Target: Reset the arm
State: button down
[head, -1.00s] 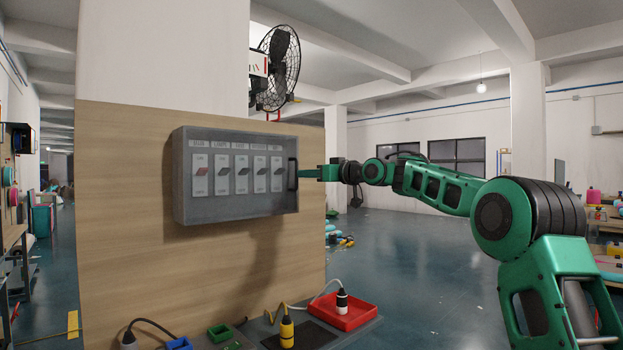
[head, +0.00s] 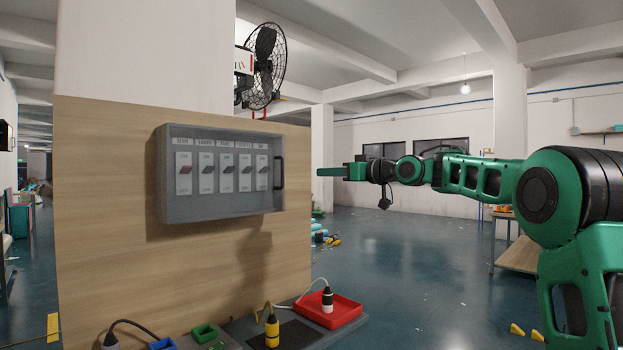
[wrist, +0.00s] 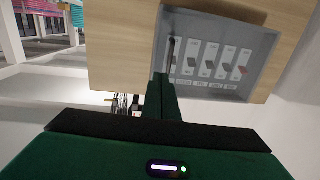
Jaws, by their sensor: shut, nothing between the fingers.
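My green arm reaches in from the right in the head view. My gripper (head: 320,172) is shut and empty, held in the air to the right of the grey switch box (head: 225,213) and apart from it. The box hangs on a wooden panel and has a row of several switches, with a dark handle (head: 278,173) on its right side. In the wrist view the shut fingers (wrist: 162,92) point toward the box (wrist: 262,42), which appears upside down there.
The wooden panel (head: 100,250) stands left of my gripper. Below it, a ledge holds a red tray (head: 335,312), a yellow plug (head: 272,330) and a green block (head: 204,333). A black fan (head: 265,65) is mounted above. Open floor (head: 400,250) lies to the right.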

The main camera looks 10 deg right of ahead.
jog(key=s+d+f+m+g+h, duration=0.4)
jog(key=s+d+f, duration=0.3)
jog(key=s+f, duration=0.5)
jog(key=s+d+f+m+g+h, duration=0.2)
jog(key=s+d+f+m+h, duration=0.3)
jog(key=s+d+f, duration=0.7)
jog(key=s+f+m+g, duration=0.1)
jog(key=s+f+g, duration=0.1)
jog(key=s+f, duration=0.4)
jog(key=s+a+f+m+g+h, duration=0.1)
jog(key=s+f, duration=0.6)
jog(key=s, duration=0.9)
jog(key=s+a+f+m+g, duration=0.1)
jog(key=s+f+g, duration=0.4)
jog(key=s, duration=0.6)
notch_tip(320, 180, down, 2)
jog(key=shift+s+m+h, duration=0.15)
jog(key=shift+m+h, duration=0.15)
jog(key=shift+m, duration=0.6)
jog(key=shift+d, duration=0.1)
